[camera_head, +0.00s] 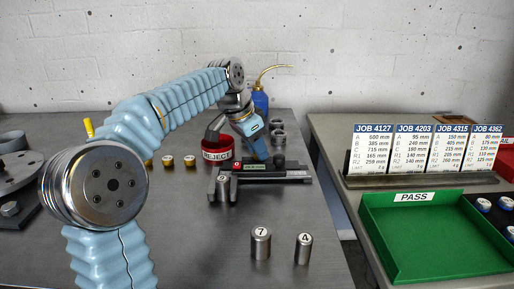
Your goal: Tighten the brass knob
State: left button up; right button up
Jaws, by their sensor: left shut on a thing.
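My left gripper (262,153) reaches down at the middle of the table, with its fingertips at the dark measuring device (290,176). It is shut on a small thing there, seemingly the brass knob. The knob itself is hidden behind the fingers and I cannot make out its brass surface. The device lies flat, with grey jaws at its left end and a small green display on its top. My right gripper is not in view.
A blue oil can (260,102) is at the back. A green PASS tray (430,240) and job cards (420,150) are on the right table.

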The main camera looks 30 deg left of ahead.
pick_arm(q)
jog(key=o, duration=1.1)
jog(key=shift+c, duration=0.2)
jog(key=v, duration=1.4)
